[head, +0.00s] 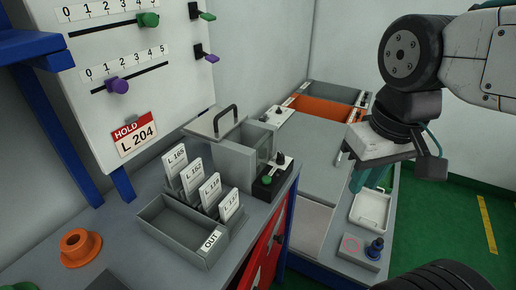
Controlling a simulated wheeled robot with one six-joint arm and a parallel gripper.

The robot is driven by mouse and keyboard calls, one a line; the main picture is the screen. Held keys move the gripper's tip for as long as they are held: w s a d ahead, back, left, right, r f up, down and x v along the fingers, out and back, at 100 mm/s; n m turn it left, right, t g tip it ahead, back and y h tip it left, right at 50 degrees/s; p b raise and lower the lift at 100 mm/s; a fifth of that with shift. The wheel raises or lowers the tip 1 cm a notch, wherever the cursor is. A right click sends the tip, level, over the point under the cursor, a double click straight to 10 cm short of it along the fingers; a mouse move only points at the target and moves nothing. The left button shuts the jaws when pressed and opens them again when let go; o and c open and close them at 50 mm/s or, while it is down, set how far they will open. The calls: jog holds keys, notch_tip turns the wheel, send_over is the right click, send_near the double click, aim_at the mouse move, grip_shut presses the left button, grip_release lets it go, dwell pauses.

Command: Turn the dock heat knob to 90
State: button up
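No label in view marks a dock heat knob, and no 90 mark can be read. A blue knob (376,245) stands upright on a small light-grey box with a red ring (351,245) at the lower right. A black knob (280,159) sits on a black box beside a green button (266,181). Another dark knob (278,110) is on a grey box farther back. My gripper (368,180) hangs at the right, above the white tray and away from these knobs. Its teal fingers are partly hidden under the wrist, so its opening is unclear.
A grey OUT tray (172,226) with several L-numbered cards stands on the left bench. A lidded grey box with a black handle (226,120) is behind it. A white tray (370,209) lies near the blue knob. A slider board (130,75) stands left. Green floor is clear at right.

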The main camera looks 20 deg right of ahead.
jog(key=w+a+n, duration=0.1)
jog(key=w+a, duration=0.1)
jog(key=w, duration=1.2)
jog(key=n+g, duration=0.1)
send_over(281, 154)
notch_tip(281, 154, down, 5)
jog(key=shift+s+f, duration=0.1)
jog(key=shift+s, duration=0.05)
jog(key=shift+w+f, duration=0.2)
jog(key=shift+f, duration=0.05)
notch_tip(281, 154, down, 7)
jog(key=shift+f, duration=0.2)
grip_shut()
